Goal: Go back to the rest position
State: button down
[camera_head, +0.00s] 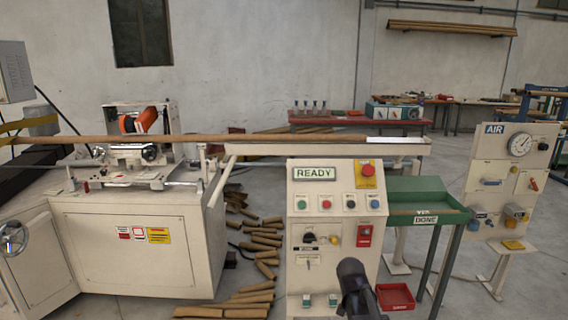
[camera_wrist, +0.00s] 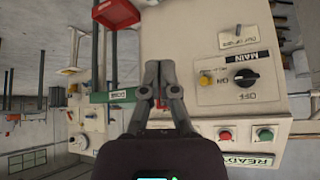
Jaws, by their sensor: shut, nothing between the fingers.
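My gripper (camera_wrist: 157,80) is shut and empty in the wrist view, with its fingers together in front of the control cabinet. In the head view a dark part of my arm (camera_head: 354,285) stands before the cabinet's lower right. The cream control cabinet (camera_head: 300,225) carries a READY sign (camera_head: 314,174), a red button on yellow (camera_head: 366,171) and several coloured buttons. In the wrist view, turned sideways, the black MAIN switch (camera_wrist: 246,78) shows to the right of the fingers. I cannot tell whether the fingertips touch the cabinet.
The winder (camera_head: 130,240) stands at left, with a long brown tube (camera_head: 230,138) across it. A green DONE tray (camera_head: 420,195) is right of the cabinet, above a red bin (camera_head: 395,297). The AIR panel (camera_head: 510,170) stands far right. Cardboard tubes (camera_head: 262,240) lie on the floor.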

jog(key=s+a+f+n+g+y, duration=0.1)
jog(key=s+a+f+n+g, duration=0.15)
jog(key=s, duration=0.65)
jog(key=s+a+f+n+g+y, duration=0.15)
jog(key=s+g, duration=0.25)
jog(key=s, duration=0.5)
notch_tip(320, 180, up, 13)
jog(key=p, duration=1.2)
jog(key=shift+s+a+n, duration=0.15)
jog(key=shift+s+n, duration=0.05)
jog(key=shift+n, duration=0.2)
jog(key=shift+s+f, duration=0.1)
jog(key=shift+f, duration=0.05)
